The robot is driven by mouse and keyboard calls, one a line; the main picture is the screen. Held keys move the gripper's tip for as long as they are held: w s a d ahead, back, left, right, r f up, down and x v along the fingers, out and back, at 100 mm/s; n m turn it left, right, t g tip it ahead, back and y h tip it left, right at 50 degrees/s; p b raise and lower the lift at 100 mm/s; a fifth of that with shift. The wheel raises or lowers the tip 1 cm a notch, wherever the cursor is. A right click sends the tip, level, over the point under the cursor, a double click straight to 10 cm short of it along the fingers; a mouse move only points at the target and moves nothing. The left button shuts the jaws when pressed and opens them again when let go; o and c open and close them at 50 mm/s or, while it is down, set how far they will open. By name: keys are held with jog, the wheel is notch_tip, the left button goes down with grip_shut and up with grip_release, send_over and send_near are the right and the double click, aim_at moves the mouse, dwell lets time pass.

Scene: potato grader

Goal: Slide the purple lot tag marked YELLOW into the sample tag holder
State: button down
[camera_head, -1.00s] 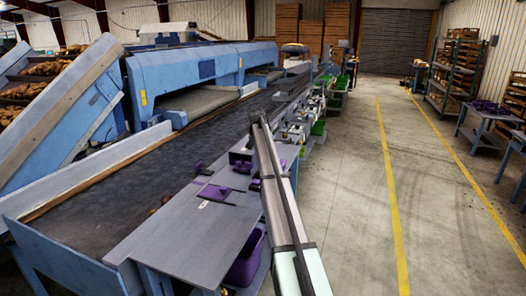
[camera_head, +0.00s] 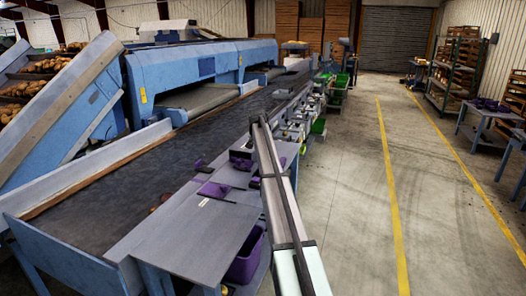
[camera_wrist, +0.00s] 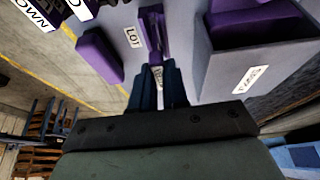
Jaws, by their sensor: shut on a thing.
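In the wrist view my gripper (camera_wrist: 158,92) is shut on a narrow purple tag with a white label (camera_wrist: 158,77). The label is turned sideways and only partly legible. A purple upright piece (camera_wrist: 152,28) stands just beyond the fingertips, beside a white label reading LOT (camera_wrist: 133,37). It looks like the tag holder, but I cannot tell where the tag ends and this piece begins, or whether they touch. In the head view my arm covers the gripper and the held tag.
In the head view a purple plate (camera_head: 214,189) lies on the grey bench (camera_head: 185,243). The dark conveyor (camera_head: 125,190) runs alongside. The floor right is clear.

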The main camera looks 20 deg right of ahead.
jog(key=shift+f, duration=1.1)
dwell(0.3)
jog(key=c, duration=0.7)
grip_release()
jog(key=shift+c, duration=0.2)
jog(key=shift+r, duration=0.15)
jog(key=shift+r, duration=3.4)
